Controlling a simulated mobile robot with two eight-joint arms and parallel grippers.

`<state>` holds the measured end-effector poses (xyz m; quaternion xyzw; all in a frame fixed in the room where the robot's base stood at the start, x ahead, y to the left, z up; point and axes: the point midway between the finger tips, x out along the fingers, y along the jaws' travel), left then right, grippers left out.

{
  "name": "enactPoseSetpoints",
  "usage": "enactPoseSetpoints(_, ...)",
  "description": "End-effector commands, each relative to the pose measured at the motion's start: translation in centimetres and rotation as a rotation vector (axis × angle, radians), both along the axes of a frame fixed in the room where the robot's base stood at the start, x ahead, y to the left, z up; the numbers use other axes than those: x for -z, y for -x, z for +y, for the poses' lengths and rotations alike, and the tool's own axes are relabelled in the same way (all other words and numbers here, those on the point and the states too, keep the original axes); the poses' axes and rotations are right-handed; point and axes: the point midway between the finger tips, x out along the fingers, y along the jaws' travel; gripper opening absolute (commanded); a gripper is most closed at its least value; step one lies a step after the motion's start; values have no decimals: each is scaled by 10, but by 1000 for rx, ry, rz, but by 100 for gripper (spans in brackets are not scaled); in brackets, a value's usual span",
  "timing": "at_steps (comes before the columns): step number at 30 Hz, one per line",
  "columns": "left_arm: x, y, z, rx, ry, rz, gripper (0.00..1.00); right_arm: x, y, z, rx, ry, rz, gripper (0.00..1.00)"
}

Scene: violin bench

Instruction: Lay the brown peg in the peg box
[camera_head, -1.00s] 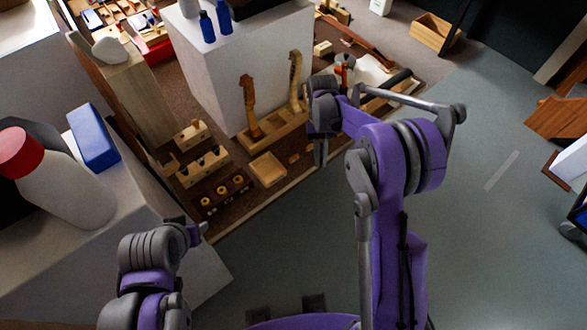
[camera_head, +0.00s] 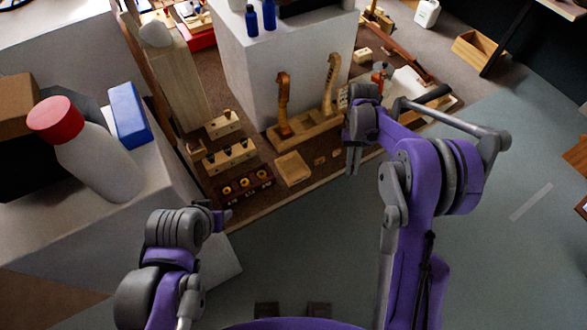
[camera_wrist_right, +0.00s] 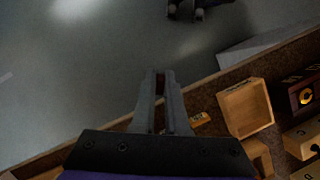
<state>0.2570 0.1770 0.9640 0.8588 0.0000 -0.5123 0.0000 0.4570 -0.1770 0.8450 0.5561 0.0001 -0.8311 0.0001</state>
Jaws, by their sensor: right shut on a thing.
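My right gripper (camera_head: 354,162) hangs over the front edge of the bench, to the right of a small open wooden tray that looks like the peg box (camera_head: 293,169). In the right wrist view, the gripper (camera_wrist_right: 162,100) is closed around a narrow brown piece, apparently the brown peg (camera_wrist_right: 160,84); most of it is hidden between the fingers. The peg box (camera_wrist_right: 246,108) appears empty in that view, to the right of the fingers and apart from them. My left gripper (camera_head: 222,215) is low at the left, in front of the bench; its jaws are too small to read.
Small wooden pieces (camera_head: 320,161) lie between the tray and my right gripper. A dark rack with yellow rings (camera_head: 246,184) and drilled blocks (camera_head: 230,158) stand left of the tray. Violin necks in a wooden stand (camera_head: 303,134) rise behind. The floor in front is clear.

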Motion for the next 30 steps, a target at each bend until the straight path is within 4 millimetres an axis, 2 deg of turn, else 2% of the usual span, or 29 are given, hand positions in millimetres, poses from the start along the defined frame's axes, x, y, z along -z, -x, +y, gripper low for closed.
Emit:
enactPoseSetpoints(5, -2, -1, 0, 0, 0, -1, 50, -6, -2, 7, -2, -1, 0, 0)
enactPoseSetpoints(11, -8, -4, 0, 0, 0, -7, 50, -29, -9, 30, -4, -2, -2, 0)
enactPoseSetpoints(18, -19, -9, 0, 0, 0, -17, 50, -58, -21, 67, -4, -1, -3, 0)
enactPoseSetpoints(22, -23, -11, 0, 0, 0, -20, 50, -68, -27, 91, -4, -2, -2, 0)
enactPoseSetpoints(30, -20, -9, 0, 0, 0, -17, 50, -66, -40, 141, -3, 0, 0, 0)
